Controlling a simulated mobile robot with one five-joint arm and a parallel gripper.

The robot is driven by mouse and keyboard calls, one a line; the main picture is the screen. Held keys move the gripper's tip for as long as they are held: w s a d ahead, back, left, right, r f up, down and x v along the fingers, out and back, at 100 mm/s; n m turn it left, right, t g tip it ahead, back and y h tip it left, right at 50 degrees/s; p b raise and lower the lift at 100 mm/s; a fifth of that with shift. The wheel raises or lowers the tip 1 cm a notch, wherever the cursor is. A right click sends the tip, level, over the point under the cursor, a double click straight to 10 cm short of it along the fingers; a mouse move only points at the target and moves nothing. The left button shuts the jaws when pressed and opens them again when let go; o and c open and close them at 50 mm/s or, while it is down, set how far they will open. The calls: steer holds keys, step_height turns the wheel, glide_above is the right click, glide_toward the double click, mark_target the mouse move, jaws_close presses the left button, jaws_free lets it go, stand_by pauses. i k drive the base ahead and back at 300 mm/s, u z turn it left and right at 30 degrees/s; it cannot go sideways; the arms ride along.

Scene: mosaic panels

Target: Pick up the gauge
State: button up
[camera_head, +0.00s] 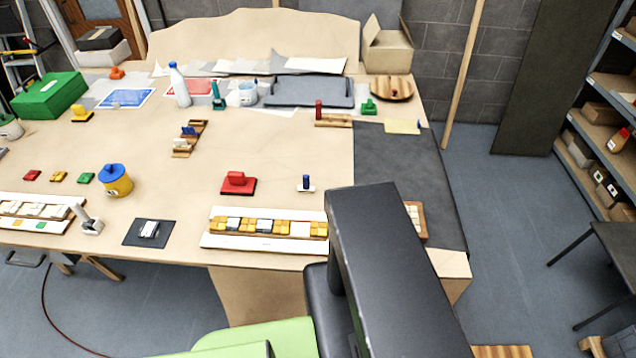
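No object is plainly marked as the gauge, and I cannot tell which one it is. A small white piece lies on a dark square pad (150,233) at the front left. A dark arm-like part, which seems to be mine, covers the bench's front right. My gripper's fingers do not show.
A white tray with yellow and white tiles (265,242) lies along the front edge. A white bottle (180,86) and green box (48,96) are farther back. The bench's middle is mostly clear. Shelves (600,140) stand at right.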

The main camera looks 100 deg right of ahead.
mark_target(305, 188)
steer(key=z, duration=3.75)
steer(key=i, duration=0.1)
steer(key=u, duration=0.25)
